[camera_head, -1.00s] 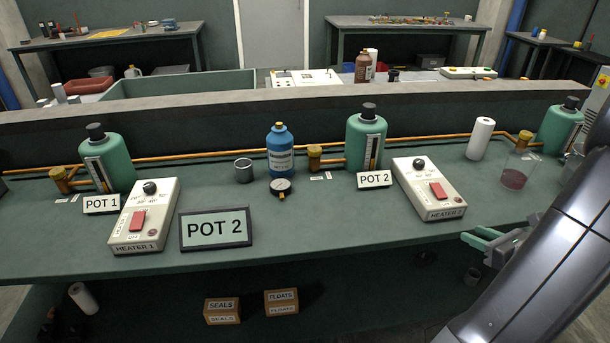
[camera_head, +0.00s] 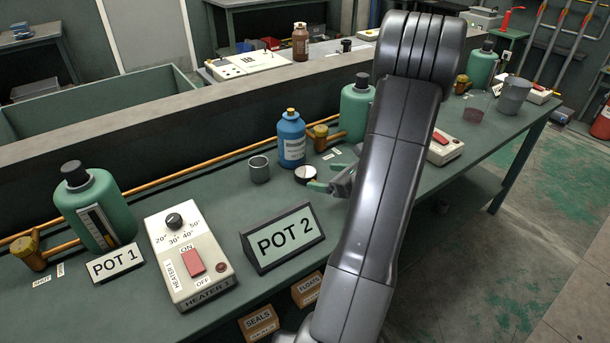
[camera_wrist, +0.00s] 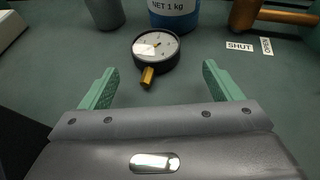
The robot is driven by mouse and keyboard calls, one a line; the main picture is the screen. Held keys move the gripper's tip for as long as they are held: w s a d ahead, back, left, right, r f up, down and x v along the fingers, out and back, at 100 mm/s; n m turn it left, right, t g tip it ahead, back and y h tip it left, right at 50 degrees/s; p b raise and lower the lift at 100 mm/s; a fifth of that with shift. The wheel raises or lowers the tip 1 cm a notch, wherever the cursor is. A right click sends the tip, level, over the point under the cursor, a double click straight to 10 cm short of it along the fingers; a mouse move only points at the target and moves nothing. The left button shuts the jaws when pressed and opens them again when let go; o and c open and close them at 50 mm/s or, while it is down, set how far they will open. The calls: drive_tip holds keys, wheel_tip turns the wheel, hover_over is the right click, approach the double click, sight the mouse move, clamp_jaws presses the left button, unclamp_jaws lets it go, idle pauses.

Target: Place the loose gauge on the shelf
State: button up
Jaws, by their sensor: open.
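The loose gauge (camera_wrist: 156,48) is a round black dial with a white face and a brass stem, lying on the green bench top. In the wrist view it lies just beyond and between the fingertips of my gripper (camera_wrist: 158,80), its stem pointing back toward me. My gripper is open and empty, with green fingers spread apart. In the head view the gauge (camera_head: 306,175) lies in front of the blue bottle, close to my gripper (camera_head: 318,187). The shelf is the lower board (camera_head: 458,193) under the bench, largely hidden by my arm.
A blue bottle (camera_head: 291,140) and a grey cup (camera_head: 259,169) stand behind the gauge. A brass valve (camera_wrist: 262,14) with SHUT and OPEN labels is to the right. The POT 2 sign (camera_head: 283,238) and heater 1 (camera_head: 188,256) stand left. SEALS and FLOATS boxes (camera_head: 259,323) sit below.

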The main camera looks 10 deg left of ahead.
sight(313, 175)
drive_tip(key=x, duration=0.5)
drive_tip(key=shift+s+a, duration=0.15)
drive_tip(key=shift+a, duration=0.1)
drive_tip(key=shift+c, duration=0.3)
drive_tip(key=c, duration=1.2)
drive_tip(key=shift+r, duration=0.1)
